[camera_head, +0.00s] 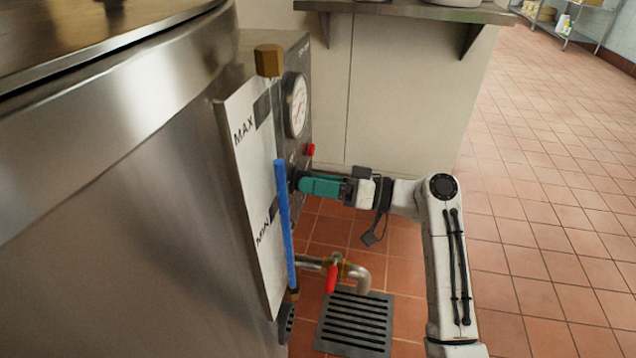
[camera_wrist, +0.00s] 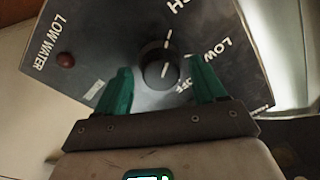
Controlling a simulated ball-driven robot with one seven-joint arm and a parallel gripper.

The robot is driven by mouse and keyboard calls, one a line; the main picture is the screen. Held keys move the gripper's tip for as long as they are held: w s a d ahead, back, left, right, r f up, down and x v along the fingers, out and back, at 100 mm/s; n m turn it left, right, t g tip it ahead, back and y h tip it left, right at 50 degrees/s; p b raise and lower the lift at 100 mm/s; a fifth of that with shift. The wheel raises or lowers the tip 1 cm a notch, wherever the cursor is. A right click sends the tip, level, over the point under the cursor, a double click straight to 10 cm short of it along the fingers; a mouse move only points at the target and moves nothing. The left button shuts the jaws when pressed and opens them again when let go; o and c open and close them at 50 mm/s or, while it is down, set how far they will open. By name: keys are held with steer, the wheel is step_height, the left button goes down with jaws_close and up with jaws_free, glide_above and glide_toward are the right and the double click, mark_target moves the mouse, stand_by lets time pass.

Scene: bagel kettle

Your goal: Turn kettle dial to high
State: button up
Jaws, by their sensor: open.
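The dial (camera_wrist: 152,62) is a round black knob on the dark kettle control panel (camera_wrist: 105,40). Its white line shows on its face in the wrist view; I cannot tell exactly which label it points to. OFF, LOW and a cut-off label ending in "GH" are printed near it. My gripper (camera_wrist: 161,68) has its two teal fingers apart, one on each side of the dial; whether they touch it is unclear. In the head view my gripper (camera_head: 297,183) reaches the panel from the right, and the dial is hidden.
A red lamp (camera_wrist: 65,60) sits by the LOW WATER label. The steel kettle (camera_head: 130,190) fills the left. A blue sight tube (camera_head: 284,220), round gauge (camera_head: 296,104), red-handled valve (camera_head: 331,277) and floor drain (camera_head: 355,322) are nearby. Tiled floor (camera_head: 550,230) is clear at right.

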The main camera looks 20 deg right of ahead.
steer(key=p+v, duration=0.3)
steer(key=v, duration=0.7)
steer(key=shift+s+d, duration=0.25)
steer(key=shift+d, duration=0.05)
steer(key=shift+f, duration=0.1)
steer(key=s+a+f+m+g+h, duration=0.1)
steer(key=s+a+f+g+h, duration=0.15)
steer(key=s+f, duration=0.5)
steer(key=s+a+f+m+g+h, duration=0.2)
steer(key=s+a+f+h, duration=0.2)
steer(key=f, duration=0.6)
steer(key=s+d+f+m+g+h, duration=0.1)
steer(key=s+d+g+h, duration=0.15)
steer(key=s, duration=0.45)
steer(key=s+d+f+g+h, duration=0.1)
steer(key=s+f+h, duration=0.1)
steer(key=s+h, duration=0.35)
steer(key=s+d+f+m+g+h, duration=0.1)
steer(key=s, duration=0.7)
step_height(320, 180, up, 38)
steer(key=p, duration=3.7)
steer(key=shift+d+f+p, duration=0.25)
steer(key=shift+p, duration=0.1)
